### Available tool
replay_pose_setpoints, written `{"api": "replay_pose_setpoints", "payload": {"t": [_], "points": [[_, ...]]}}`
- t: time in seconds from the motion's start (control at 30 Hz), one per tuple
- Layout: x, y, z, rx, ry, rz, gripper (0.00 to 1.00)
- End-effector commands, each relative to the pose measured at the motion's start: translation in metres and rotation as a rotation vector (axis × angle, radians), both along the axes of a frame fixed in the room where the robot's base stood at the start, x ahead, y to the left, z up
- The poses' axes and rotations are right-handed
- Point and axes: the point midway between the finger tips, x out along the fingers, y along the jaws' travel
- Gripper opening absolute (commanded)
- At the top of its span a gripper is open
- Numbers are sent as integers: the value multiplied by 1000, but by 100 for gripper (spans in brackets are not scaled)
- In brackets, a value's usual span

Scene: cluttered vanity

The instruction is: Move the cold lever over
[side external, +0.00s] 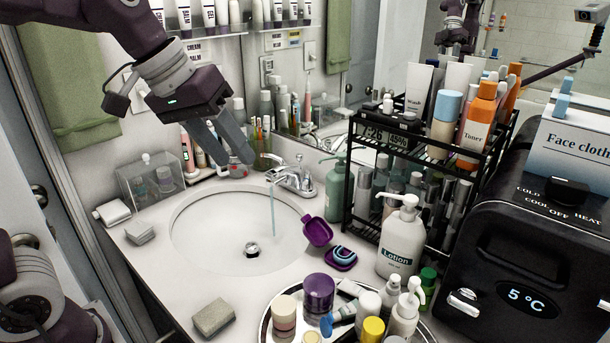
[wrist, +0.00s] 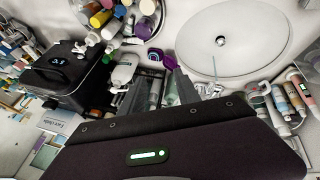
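A chrome faucet (side external: 291,178) stands at the back rim of the white sink basin (side external: 190,238). A thin stream of water falls from its spout. Small chrome levers (side external: 272,159) show on it, but I cannot tell which is the cold one. My gripper (side external: 236,159) points down, to the left of the faucet and above the counter behind the basin. Its two fingers look apart, with nothing between them. The wrist view shows the fingers (wrist: 160,90) with bottles visible beyond. The faucet is partly hidden at the gripper's edge in that view.
Bottles and tubes line the back counter. A green pump bottle (side external: 335,190) and a black rack (side external: 345,190) stand right of the faucet. A black cooler box (side external: 475,235) with a knob (side external: 566,192) marked cold, cool, off, heat stands far right. The air over the basin is clear.

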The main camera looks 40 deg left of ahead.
Motion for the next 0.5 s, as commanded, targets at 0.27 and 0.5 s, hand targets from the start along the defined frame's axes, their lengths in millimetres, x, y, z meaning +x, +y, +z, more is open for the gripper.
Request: {"api": "replay_pose_setpoints", "payload": {"t": [0.27, 0.5], "points": [[221, 93, -93, -10, 51, 345, 39], [289, 123, -166, 77, 39, 405, 39]]}}
